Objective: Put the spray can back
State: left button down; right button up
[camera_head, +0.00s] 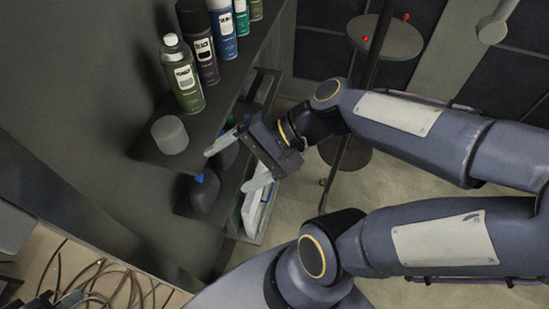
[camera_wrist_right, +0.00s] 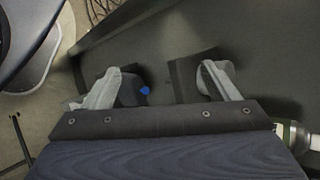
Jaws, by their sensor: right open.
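Several spray cans stand upright in a row on the top shelf (camera_head: 148,150) at the upper left. A label-bearing can (camera_wrist_right: 293,135) shows partly at the right edge of the wrist view. My right gripper (camera_head: 233,165) is open, its fingers spread beside the shelf edge, below and right of the green can. No can shows between its fingers (camera_wrist_right: 162,85). I cannot make out my left gripper.
A dark bottle with a blue cap (camera_head: 205,192) stands on the lower shelf. Cables (camera_head: 100,285) lie at the lower left. A round stool (camera_head: 385,37) stands behind my arm.

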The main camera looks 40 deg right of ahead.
jog(key=s+d+f+n+t+h, duration=0.1)
jog(key=s+d+f+n+h, duration=0.1)
jog(key=d+n+h, duration=0.4)
jog(key=s+n, duration=0.1)
jog(key=n, duration=0.1)
jog(key=shift+s+d+f+n, duration=0.3)
jog(key=shift+s+f, duration=0.05)
